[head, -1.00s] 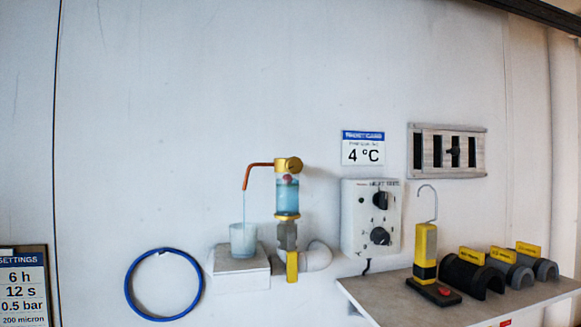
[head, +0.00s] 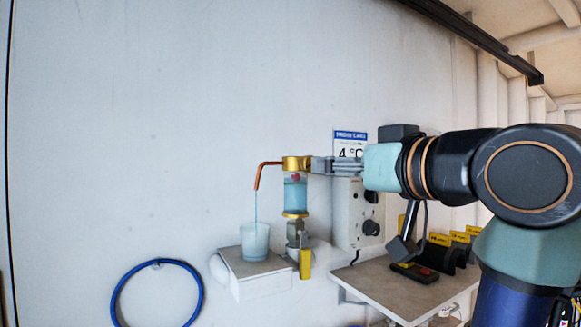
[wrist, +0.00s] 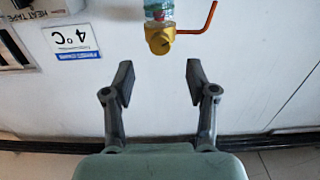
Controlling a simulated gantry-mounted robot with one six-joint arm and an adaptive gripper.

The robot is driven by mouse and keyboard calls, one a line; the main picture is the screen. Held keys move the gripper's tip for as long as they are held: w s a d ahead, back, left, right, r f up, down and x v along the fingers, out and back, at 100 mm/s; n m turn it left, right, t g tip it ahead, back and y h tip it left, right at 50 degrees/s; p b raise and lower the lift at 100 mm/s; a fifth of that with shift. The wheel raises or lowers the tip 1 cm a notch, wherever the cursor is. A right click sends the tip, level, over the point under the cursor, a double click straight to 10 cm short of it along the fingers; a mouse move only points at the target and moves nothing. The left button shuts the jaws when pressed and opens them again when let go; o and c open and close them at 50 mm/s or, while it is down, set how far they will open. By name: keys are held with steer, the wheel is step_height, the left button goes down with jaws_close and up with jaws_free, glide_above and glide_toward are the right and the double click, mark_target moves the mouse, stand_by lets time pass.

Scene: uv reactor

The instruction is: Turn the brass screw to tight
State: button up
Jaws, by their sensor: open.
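The brass screw (head: 303,163) is at the brass top of a clear glass tube (head: 295,192) with blue liquid and a small red thing inside. A copper spout (head: 262,172) runs left from this top and bends down, with a thin stream falling into a cup (head: 255,240). My gripper (head: 318,165) reaches in from the right at the height of the brass top. In the wrist view the screw (wrist: 160,40) shows ahead of my gripper (wrist: 157,75), centred between two spread, empty fingers. In the head view the fingertips partly cover its right side.
A grey control box (head: 348,212) with knobs is on the wall right of the tube, partly behind my arm. A shelf (head: 385,290) with yellow-labelled items (head: 440,240) is below my arm. A blue hose loop (head: 118,290) hangs at lower left. The wall left is clear.

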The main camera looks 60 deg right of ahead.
mark_target(309, 164)
steer(key=p+x, duration=0.3)
steer(key=x, duration=0.4)
steer(key=shift+w, duration=0.15)
steer(key=shift+d, duration=0.15)
steer(key=shift+c, duration=0.2)
jaws_close()
